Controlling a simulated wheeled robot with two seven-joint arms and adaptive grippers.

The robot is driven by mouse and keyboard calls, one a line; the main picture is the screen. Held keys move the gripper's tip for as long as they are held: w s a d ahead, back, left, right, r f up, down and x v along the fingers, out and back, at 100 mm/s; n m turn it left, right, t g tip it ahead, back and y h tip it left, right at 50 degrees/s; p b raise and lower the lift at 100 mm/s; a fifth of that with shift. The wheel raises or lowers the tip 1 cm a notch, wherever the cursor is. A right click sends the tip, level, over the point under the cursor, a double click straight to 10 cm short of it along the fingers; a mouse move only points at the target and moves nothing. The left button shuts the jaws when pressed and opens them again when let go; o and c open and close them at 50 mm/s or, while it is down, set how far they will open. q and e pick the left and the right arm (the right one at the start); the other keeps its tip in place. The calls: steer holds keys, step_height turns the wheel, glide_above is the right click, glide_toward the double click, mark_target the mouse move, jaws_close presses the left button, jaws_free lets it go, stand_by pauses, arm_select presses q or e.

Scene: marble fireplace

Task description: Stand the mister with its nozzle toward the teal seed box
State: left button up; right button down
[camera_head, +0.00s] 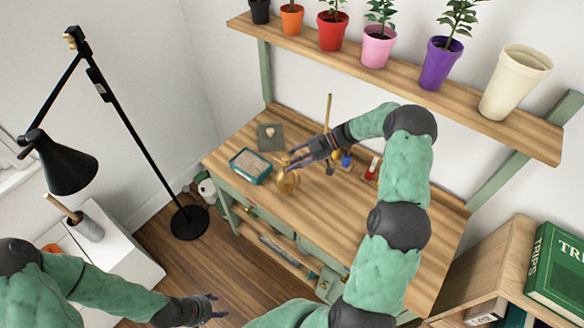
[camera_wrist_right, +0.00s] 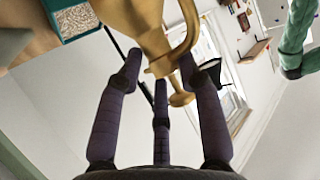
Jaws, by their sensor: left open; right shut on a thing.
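The brass mister (camera_head: 287,182) is at the left part of the wooden workbench, just right of the teal seed box (camera_head: 250,166). My right gripper (camera_head: 296,162) is shut on the mister. In the right wrist view the mister (camera_wrist_right: 143,22) has a wide body, a narrow neck between my fingers, a curved handle and a small knob. I cannot tell which way its nozzle points or whether its base touches the bench. The seed box (camera_wrist_right: 74,18) shows beside it there. My left gripper (camera_head: 207,308) is open and empty, low over the floor.
A dark square item (camera_head: 271,138) lies behind the seed box. Small blue and red items (camera_head: 371,168) stand near the right forearm. A shelf of potted plants (camera_head: 400,75) hangs above. A black lamp (camera_head: 68,165) stands left. The bench's front middle is clear (camera_head: 315,215).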

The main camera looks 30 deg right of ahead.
steer(key=shift+w+f+b, duration=0.1)
steer(key=shift+f+b, duration=0.4)
steer(key=shift+f, duration=1.2)
steer(key=c, duration=0.8)
jaws_free()
steer(key=shift+f, duration=0.1)
steer(key=shift+d+r, duration=0.25)
steer(key=p+v, duration=0.1)
steer(key=v, duration=0.6)
